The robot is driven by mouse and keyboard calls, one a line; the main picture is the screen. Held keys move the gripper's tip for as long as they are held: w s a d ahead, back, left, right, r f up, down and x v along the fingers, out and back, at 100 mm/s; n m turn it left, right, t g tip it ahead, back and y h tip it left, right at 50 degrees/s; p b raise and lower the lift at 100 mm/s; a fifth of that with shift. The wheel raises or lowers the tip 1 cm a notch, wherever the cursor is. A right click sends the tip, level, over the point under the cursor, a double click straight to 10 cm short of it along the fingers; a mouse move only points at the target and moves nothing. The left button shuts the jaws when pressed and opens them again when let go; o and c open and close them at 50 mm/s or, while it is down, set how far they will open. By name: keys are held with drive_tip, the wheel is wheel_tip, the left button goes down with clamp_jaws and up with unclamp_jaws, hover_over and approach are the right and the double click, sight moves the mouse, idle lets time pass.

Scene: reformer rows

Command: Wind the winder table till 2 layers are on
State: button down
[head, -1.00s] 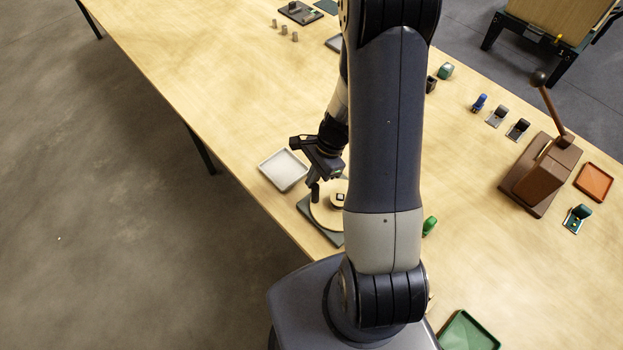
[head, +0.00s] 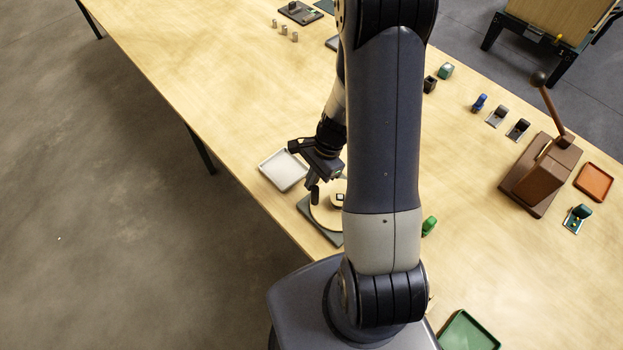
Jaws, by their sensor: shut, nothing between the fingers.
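The winder table (head: 326,217) is a pale round disc on a dark grey base, near the front edge of the wooden table. A small dark square-topped piece (head: 338,199) sits at its middle. A dark upright knob (head: 315,193) stands at the disc's far left rim. My gripper (head: 314,181) is shut and points down at the knob's top; I cannot tell whether it touches it. My arm hides the right part of the disc. Layers on the winder cannot be made out.
A white tray (head: 268,179) lies just left of the winder. A green roll (head: 429,226) stands to its right. A brown lever press (head: 537,187), an orange tray (head: 609,185) and a green tray (head: 449,338) are further right. Bare tabletop (head: 215,95) spreads at the upper left.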

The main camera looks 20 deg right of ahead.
drive_tip(key=shift+s+a+n+g+h, duration=0.15)
drive_tip(key=shift+s+a+n+g, duration=0.15)
drive_tip(key=shift+s+n, duration=0.4)
drive_tip(key=shift+s+a+n+g+h, duration=0.15)
drive_tip(key=shift+s+a+n+g, duration=0.15)
drive_tip(key=shift+n, duration=0.7)
idle(1.6)
drive_tip(key=shift+s+a+n+g+h+p, duration=0.2)
drive_tip(key=shift+s+n+g+h+p, duration=0.25)
drive_tip(key=shift+s+n, duration=1)
idle(3.2)
